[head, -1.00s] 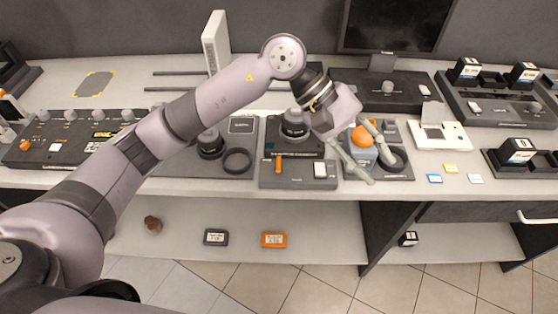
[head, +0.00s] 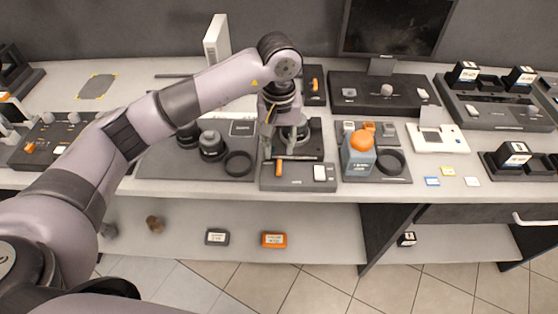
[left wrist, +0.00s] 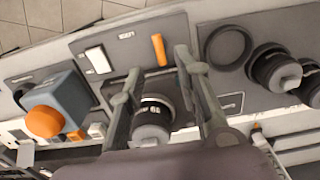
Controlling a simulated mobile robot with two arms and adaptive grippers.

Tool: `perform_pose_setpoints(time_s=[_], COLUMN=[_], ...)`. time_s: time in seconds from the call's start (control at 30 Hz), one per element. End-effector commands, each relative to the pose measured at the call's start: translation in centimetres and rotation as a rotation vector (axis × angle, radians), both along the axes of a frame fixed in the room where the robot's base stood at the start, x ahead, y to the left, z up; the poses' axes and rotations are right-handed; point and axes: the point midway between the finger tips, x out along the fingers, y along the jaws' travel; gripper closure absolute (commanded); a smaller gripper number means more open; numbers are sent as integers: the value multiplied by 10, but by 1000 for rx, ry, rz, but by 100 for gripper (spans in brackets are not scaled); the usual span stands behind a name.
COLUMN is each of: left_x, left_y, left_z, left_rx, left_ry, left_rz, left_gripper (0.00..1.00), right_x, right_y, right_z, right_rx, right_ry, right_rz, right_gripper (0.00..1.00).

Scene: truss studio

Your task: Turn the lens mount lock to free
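The lens mount station is a dark grey unit (head: 300,183) with an orange lever (head: 278,167) at its front left, which looks like the lock. A dark lens with a grey cap stands on its mount (head: 302,131), partly hidden by my gripper. My left gripper (head: 284,138) is above this station, behind the lever. In the left wrist view the fingers (left wrist: 157,65) are spread, with the lens (left wrist: 153,118) between them in the picture. The orange lever (left wrist: 160,50) shows near the right fingertip; I cannot tell contact. My right gripper is out of view.
A blue-grey bottle with an orange top (head: 360,148) stands to the right. Capped lenses (head: 211,147) and a black ring (head: 238,164) lie to the left. A white rocker (head: 320,172) is on the station's front. A monitor (head: 396,28) stands behind.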

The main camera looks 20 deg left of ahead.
Motion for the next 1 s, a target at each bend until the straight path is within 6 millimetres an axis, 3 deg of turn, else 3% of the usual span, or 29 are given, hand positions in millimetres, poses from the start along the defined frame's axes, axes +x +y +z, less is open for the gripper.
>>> perform_pose_setpoints(time_s=[0.2, 0.4, 0.83, 1.0], left_x=[-1, 0, 0, 0], left_y=[0, -1, 0, 0], left_z=[-44, -72, -82, -81], left_rx=[0, -2, -1, -1], left_ry=[5, 3, 0, 0], left_rz=[2, 1, 1, 1], left_gripper=[70, 70, 70, 82], right_x=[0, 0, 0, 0], right_y=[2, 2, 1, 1], right_z=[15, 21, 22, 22], right_rx=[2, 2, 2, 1], right_ry=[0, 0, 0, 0], right_rz=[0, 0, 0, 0], right_gripper=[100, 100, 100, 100])
